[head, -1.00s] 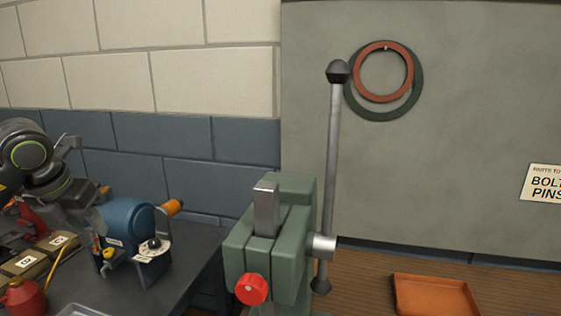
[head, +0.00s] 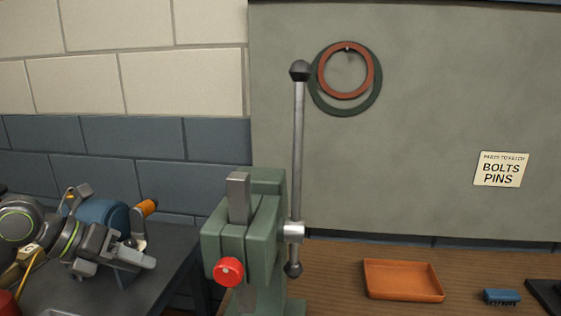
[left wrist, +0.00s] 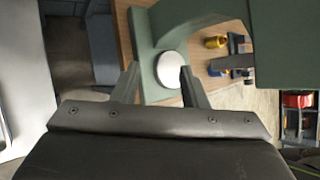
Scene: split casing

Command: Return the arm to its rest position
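My left arm comes in from the left in the head view, over the dark bench. Its gripper (head: 122,266) is in front of the blue machine and left of the green press. In the left wrist view the two fingers of the left gripper (left wrist: 159,72) stand apart with nothing held between them. A white disc (left wrist: 171,68) on a green base shows beyond and between the fingers, apart from them. My right arm and right gripper do not show in either view.
The green press (head: 263,225) with its upright lever (head: 298,150) and red knob (head: 228,271) stands in the middle. The blue machine (head: 103,214) is partly hidden behind my arm. An orange tray (head: 402,281) and a small blue part (head: 501,296) lie on the wooden bench.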

